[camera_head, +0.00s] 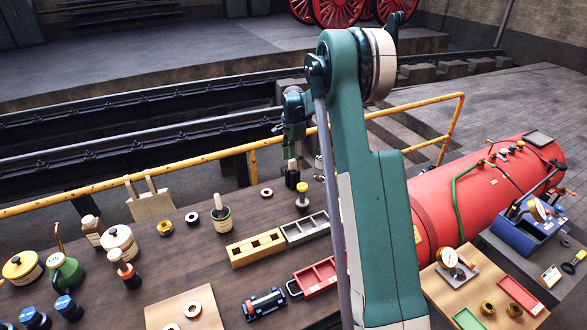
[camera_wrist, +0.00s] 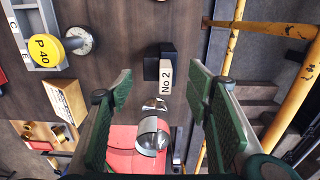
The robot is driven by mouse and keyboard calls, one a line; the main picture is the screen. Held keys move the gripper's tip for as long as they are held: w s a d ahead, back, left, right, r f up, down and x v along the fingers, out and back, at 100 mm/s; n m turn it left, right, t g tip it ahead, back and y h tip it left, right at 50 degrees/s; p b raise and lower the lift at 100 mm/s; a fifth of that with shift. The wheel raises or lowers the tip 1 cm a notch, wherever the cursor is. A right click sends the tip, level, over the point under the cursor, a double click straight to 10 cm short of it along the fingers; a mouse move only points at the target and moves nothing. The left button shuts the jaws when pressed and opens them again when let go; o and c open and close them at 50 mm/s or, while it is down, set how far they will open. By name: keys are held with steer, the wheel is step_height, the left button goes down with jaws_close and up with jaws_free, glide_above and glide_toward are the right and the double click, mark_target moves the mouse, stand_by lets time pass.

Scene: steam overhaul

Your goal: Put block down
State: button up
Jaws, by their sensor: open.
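A small black block (camera_wrist: 167,56) stands on the dark wooden bench top, with a pale tag reading "No 2" (camera_wrist: 165,84) beside or on it. In the wrist view it lies in the gap between the fingertips of my gripper (camera_wrist: 161,80), which is open, its green pads apart on both sides. I see no finger touching the block. In the head view my gripper (camera_head: 292,150) points down at the back edge of the bench, with a dark block (camera_head: 293,180) just below it. The exact gap is too small to tell.
A yellow-topped piece (camera_head: 302,194) stands close to the right; its "P 40" cap (camera_wrist: 47,50) shows in the wrist view. A shiny metal piece (camera_wrist: 152,136) is near the fingers. A yellow rail (camera_head: 200,158) runs behind the bench. Wooden (camera_head: 256,248) and grey trays (camera_head: 305,230) lie in front.

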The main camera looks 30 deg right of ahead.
mark_target(293, 170)
steer(key=shift+r, duration=1.8)
steer(key=s+a+r+n+t, duration=0.2)
steer(key=s+a+r+n, duration=0.2)
steer(key=s+a+r, duration=0.55)
steer(key=s+a+r+n+t, duration=0.1)
steer(key=s+a+r+n, duration=0.45)
steer(key=s+r, duration=0.7)
steer(key=s+a+f+n+t, duration=0.1)
steer(key=s+a, duration=0.3)
steer(key=s, duration=0.6)
steer(key=s+a+f+n+t, duration=0.1)
steer(key=s+a+n, duration=0.3)
steer(key=s, duration=0.6)
steer(key=s+a+f+n+t, duration=0.2)
steer(key=s+a+n, duration=0.1)
steer(key=s, duration=0.7)
steer(key=shift+a+f, duration=0.4)
steer(key=shift+a, duration=0.35)
